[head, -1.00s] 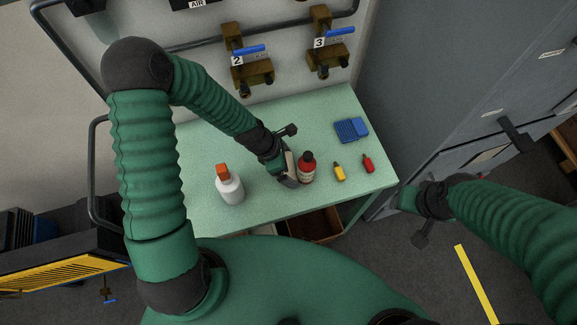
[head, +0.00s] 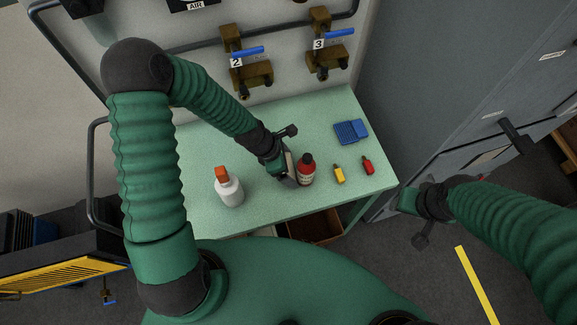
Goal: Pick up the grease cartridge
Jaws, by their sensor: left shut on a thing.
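A small dark-red cylinder with a pale label (head: 307,171), which I take to be the grease cartridge, stands upright on the pale green bench top (head: 265,205). My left gripper (head: 291,173) comes in from its left side and is shut on it, low down near the bench surface. The fingers partly hide the cartridge's left side. I cannot tell whether its base is clear of the bench. My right gripper (head: 408,202) hangs off the bench's right side, away from the objects. Its fingers are not clear enough to show whether it is open.
A white bottle with an orange cap (head: 229,188) stands left of the cartridge. A small yellow bottle (head: 339,174), a small red bottle (head: 367,166) and a blue box (head: 351,132) are to the right. Valves with blue handles (head: 247,51) are on the wall behind. A grey cabinet (head: 455,90) stands right.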

